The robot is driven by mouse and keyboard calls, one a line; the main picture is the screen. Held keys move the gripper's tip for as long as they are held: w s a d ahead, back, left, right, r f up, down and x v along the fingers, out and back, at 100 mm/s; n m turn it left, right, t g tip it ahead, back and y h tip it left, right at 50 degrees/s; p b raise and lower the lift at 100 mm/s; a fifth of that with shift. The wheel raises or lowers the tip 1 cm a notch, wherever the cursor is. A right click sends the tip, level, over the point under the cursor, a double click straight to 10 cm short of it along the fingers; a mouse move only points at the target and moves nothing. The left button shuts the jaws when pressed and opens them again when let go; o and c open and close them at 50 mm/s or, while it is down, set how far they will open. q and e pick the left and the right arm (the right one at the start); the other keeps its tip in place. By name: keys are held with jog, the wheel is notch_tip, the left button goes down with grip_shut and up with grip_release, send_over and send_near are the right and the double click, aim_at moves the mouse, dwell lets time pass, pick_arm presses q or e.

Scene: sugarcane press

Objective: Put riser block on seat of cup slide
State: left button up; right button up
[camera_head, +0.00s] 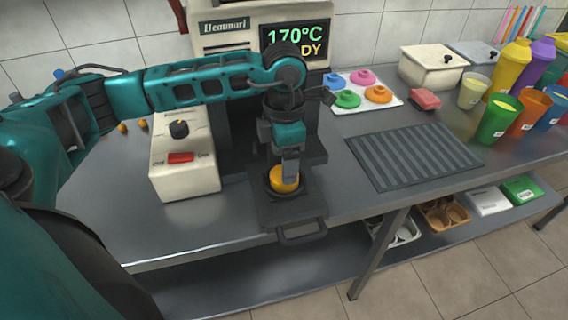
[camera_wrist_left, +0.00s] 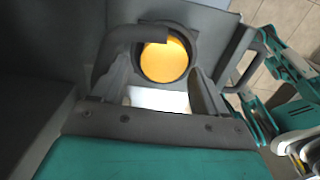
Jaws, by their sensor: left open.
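The yellow round riser block (camera_head: 284,180) sits inside the dark ring-shaped seat (camera_head: 289,195) of the cup slide. The cup slide (camera_head: 267,211) is a dark plate with a handle at the front edge of the counter. My left gripper (camera_head: 290,172) points down right over the block. In the left wrist view its open fingers (camera_wrist_left: 163,82) stand apart, with the yellow block (camera_wrist_left: 164,60) showing just beyond them, ringed by the seat. I cannot tell whether a finger touches the block.
The press (camera_head: 222,38) with its display stands behind. A white switch box (camera_head: 184,165) is on the left. A ribbed dark mat (camera_head: 413,156) lies to the right. Colored lids (camera_head: 362,77) and several cups (camera_head: 497,120) stand farther right. A lower shelf holds trays (camera_head: 445,214).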

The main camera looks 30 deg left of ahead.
pick_arm(q)
notch_tip(320, 180, up, 10)
jog(key=shift+f, duration=0.25)
jog(key=shift+s, duration=0.1)
dwell(0.4)
